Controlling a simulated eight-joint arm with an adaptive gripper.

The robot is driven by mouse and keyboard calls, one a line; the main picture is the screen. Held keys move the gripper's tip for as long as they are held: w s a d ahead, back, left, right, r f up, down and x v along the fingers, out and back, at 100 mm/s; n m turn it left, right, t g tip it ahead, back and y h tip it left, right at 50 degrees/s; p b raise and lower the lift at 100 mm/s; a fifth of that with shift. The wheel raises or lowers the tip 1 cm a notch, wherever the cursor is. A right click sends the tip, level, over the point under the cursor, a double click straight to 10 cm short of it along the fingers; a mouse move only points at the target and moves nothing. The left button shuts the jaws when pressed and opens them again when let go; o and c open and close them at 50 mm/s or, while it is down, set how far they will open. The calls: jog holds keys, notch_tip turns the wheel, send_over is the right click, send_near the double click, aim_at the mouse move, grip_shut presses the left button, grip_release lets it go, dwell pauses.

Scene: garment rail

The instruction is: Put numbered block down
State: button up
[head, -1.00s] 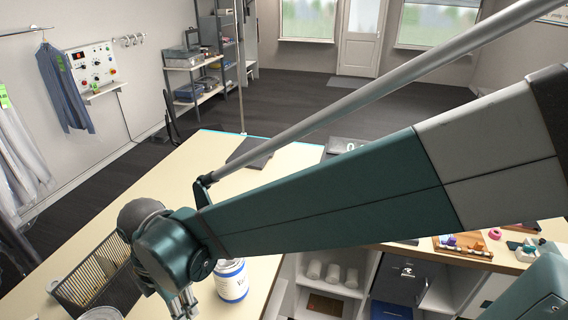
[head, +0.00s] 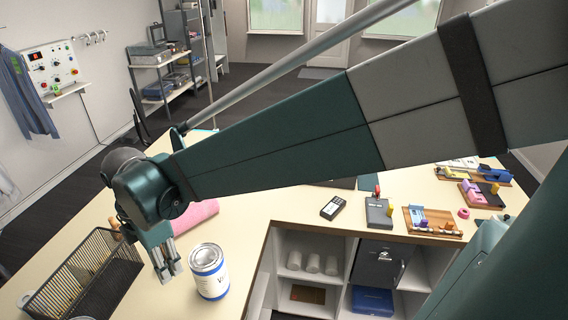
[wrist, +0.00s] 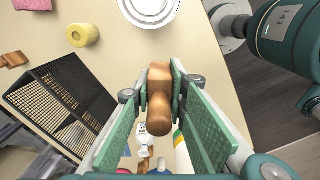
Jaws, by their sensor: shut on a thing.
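My gripper (wrist: 159,95) is shut on a brown wooden block (wrist: 159,98) with a rounded end, held between its green pads in the wrist view. No number shows on it. In the head view my gripper (head: 168,272) points down over the cream table (head: 250,215), between a black mesh basket (head: 78,272) and a white can with a blue band (head: 208,272). The block cannot be made out there. I cannot tell how high it is above the table. The basket also shows at left in the wrist view (wrist: 65,98).
A pink cloth (head: 195,214) lies behind my gripper. A yellow ring-shaped piece (wrist: 83,35) and small brown pieces (wrist: 14,60) are near the basket. A black handheld device (head: 333,207) and wooden boards with coloured parts (head: 432,221) lie to the right.

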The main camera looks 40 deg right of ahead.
jog(key=w+d+m, duration=0.2)
jog(key=w+d, duration=0.5)
jog(key=d, duration=0.4)
jog(key=w+d+r+m+p, duration=0.1)
jog(key=w+d+m, duration=0.2)
jog(key=w+d, duration=0.55)
jog(key=w+d+m, duration=0.2)
jog(key=w+d, duration=0.3)
jog(key=d, duration=0.7)
jog(key=w+d+f+m+p, duration=0.15)
jog(key=d+m, duration=0.35)
jog(key=d, duration=2.5)
notch_tip(320, 180, down, 12)
jog(key=shift+f, duration=3)
jog(key=shift+f, duration=0.1)
